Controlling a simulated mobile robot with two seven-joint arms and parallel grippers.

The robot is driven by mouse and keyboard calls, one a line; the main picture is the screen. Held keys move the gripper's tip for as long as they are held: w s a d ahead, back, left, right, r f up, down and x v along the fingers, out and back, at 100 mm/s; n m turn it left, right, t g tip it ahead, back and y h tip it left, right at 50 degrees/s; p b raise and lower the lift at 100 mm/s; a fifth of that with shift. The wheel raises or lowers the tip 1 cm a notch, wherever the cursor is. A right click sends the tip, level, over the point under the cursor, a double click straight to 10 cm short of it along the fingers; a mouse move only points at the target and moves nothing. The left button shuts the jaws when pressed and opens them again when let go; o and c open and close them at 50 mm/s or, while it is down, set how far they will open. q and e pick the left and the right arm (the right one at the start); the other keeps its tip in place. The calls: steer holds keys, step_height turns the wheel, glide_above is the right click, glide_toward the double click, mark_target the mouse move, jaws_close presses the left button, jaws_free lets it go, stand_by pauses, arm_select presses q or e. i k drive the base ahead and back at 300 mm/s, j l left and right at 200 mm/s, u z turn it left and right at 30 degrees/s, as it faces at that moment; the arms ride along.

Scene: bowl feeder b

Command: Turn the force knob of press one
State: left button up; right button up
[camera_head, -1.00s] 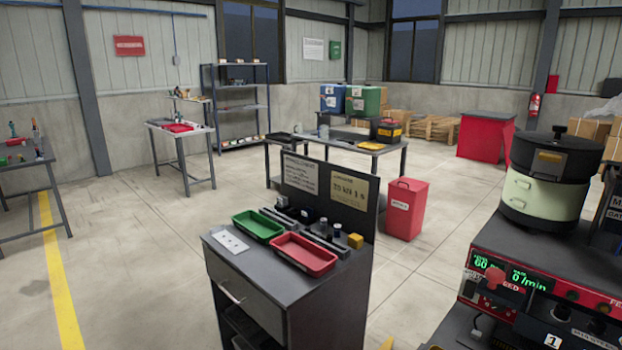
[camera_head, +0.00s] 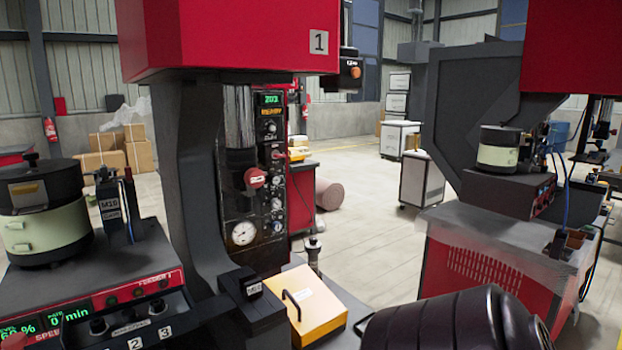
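Press one (camera_head: 215,45) stands left of centre, with a red head marked 1 and a dark column. Its narrow dark control panel (camera_head: 270,150) faces partly toward me, with a green and amber display (camera_head: 270,104) at the top. A small round knob (camera_head: 270,127) sits just under the display. Several other small knobs or buttons run down the panel, with a red knob or handle (camera_head: 255,177) and a white gauge (camera_head: 243,233) beside them. The labels are too small to read, so I cannot tell which is the force knob. Neither of my grippers shows.
A bowl feeder (camera_head: 42,215) with its control box (camera_head: 110,305) is at the left. A yellow box with a handle (camera_head: 305,305) lies before the press. My dark arm link fills the bottom right.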

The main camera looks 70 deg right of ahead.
mark_target(274, 179)
steer(key=z, duration=2.05)
